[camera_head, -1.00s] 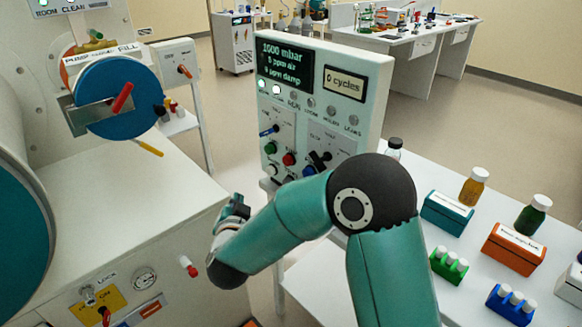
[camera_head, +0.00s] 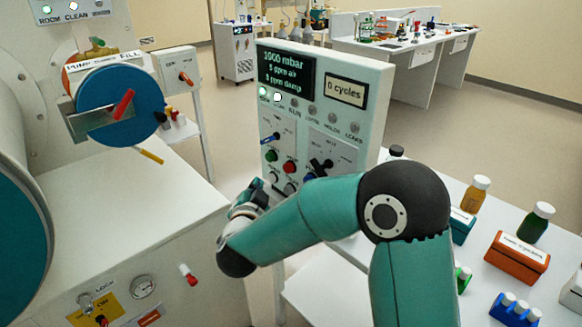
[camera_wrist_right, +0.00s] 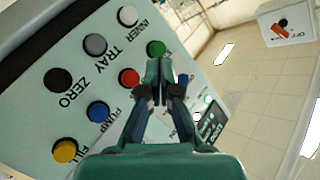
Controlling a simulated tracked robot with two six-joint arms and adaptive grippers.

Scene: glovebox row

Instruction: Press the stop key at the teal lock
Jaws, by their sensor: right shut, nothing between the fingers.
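The control panel (camera_head: 345,125) stands upright in the middle of the head view, its screen reading 1000 mbar. A red key (camera_head: 289,167) sits beside a green key (camera_head: 271,156). Both also show in the right wrist view, red (camera_wrist_right: 129,78) and green (camera_wrist_right: 156,48); the red key's label is not readable. A large teal round door (camera_head: 18,225) fills the left edge. My right gripper (camera_head: 262,187) is shut and empty in front of the panel's lower left. In the wrist view its fingertips (camera_wrist_right: 160,66) appear beside the red and green keys; contact cannot be told. My left gripper is not in view.
Other keys crowd close by: white (camera_wrist_right: 128,15), grey (camera_wrist_right: 95,44), black (camera_wrist_right: 58,80), blue (camera_wrist_right: 98,111) and yellow (camera_wrist_right: 65,150). A white glovebox body (camera_head: 125,215) stands left. Bottles and an orange box (camera_head: 516,258) are on the right bench.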

